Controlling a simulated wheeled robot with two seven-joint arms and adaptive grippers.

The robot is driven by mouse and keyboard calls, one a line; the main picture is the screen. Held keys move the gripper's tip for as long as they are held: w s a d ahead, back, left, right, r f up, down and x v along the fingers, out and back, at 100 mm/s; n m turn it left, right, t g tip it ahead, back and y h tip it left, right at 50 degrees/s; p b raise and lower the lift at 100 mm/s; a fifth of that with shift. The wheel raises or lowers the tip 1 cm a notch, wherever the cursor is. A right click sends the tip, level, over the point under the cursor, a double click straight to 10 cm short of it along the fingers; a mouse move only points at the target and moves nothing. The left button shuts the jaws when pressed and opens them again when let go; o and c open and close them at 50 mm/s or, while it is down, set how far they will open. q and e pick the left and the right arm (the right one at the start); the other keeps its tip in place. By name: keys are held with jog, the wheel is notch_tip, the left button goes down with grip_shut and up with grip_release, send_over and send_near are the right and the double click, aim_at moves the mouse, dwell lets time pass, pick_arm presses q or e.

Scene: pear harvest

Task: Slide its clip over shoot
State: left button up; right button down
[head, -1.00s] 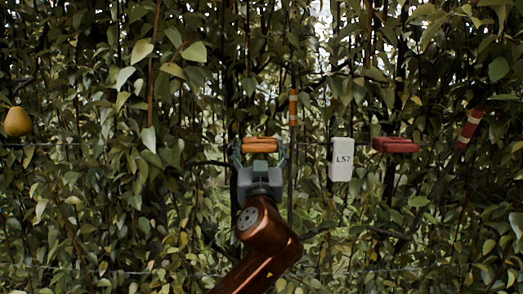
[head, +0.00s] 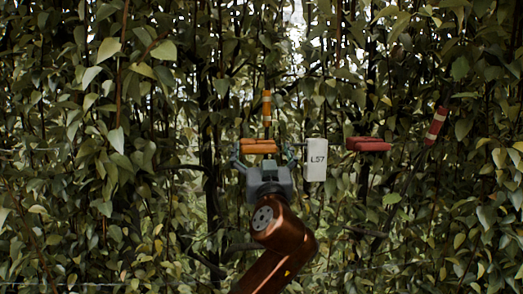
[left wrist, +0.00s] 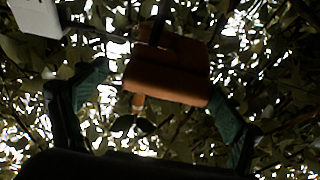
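An orange clip (head: 259,146) sits at the middle of the head view, in front of the shoot with the orange and white band (head: 267,108). The shoot rises just above the clip, slightly right of its middle. In the left wrist view the clip (left wrist: 168,76) shows large, and a dark stem meets its upper side. My left gripper (head: 263,153) is open around the clip. In the left wrist view (left wrist: 160,95) one finger is close to the clip's right end, and a gap shows at its left end. My right gripper is out of view.
A white tag marked L57 (head: 316,160) hangs close to the right of my left gripper. A dark red clip (head: 368,144) and a tilted shoot with a red and white band (head: 436,125) are farther right. Dense leaves and stems fill the background.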

pick_arm(q)
jog(key=shift+a, duration=0.25)
jog(key=v, duration=1.2)
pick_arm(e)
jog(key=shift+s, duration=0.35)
pick_arm(q)
jog(key=shift+d+r, duration=0.1)
